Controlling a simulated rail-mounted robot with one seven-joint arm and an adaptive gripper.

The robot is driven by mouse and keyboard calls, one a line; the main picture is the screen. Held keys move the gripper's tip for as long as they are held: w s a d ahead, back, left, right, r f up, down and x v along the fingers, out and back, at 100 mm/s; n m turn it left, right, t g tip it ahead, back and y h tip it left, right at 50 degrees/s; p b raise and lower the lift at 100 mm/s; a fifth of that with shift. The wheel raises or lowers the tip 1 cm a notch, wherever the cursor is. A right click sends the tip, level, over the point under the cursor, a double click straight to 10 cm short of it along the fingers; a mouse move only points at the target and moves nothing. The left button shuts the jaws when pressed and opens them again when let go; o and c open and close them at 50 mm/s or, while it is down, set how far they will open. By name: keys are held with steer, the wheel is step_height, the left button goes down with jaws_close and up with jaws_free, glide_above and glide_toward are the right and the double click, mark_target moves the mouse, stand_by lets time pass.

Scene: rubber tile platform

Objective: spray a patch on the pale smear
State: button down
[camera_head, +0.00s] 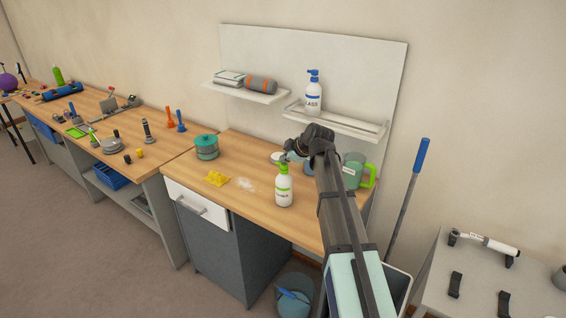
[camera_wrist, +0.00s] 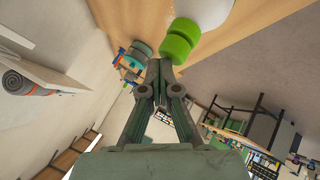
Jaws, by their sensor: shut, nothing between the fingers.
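The pale smear (camera_head: 246,184) lies on the wooden worktop, left of a white spray bottle (camera_head: 284,188) with a green head. The bottle stands upright near the worktop's front edge. My gripper (camera_head: 292,149) is above and behind it in the head view. In the wrist view my gripper (camera_wrist: 158,68) is shut and empty, its fingertips close to the bottle's green head (camera_wrist: 180,42). I cannot tell whether they touch. A white pump bottle (camera_head: 313,97) with a blue top stands on the wall shelf. The smear cannot be made out in the wrist view.
A yellow cloth (camera_head: 216,179) and a teal pot (camera_head: 206,148) are left of the smear. A green-handled jug (camera_head: 354,170) stands right, beside my arm. The upper shelf holds a grey and orange roll (camera_head: 261,84). A bucket (camera_head: 294,294) is on the floor below.

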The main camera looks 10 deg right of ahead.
steer(key=shift+r+p, duration=0.85)
steer(key=shift+r, duration=2.2)
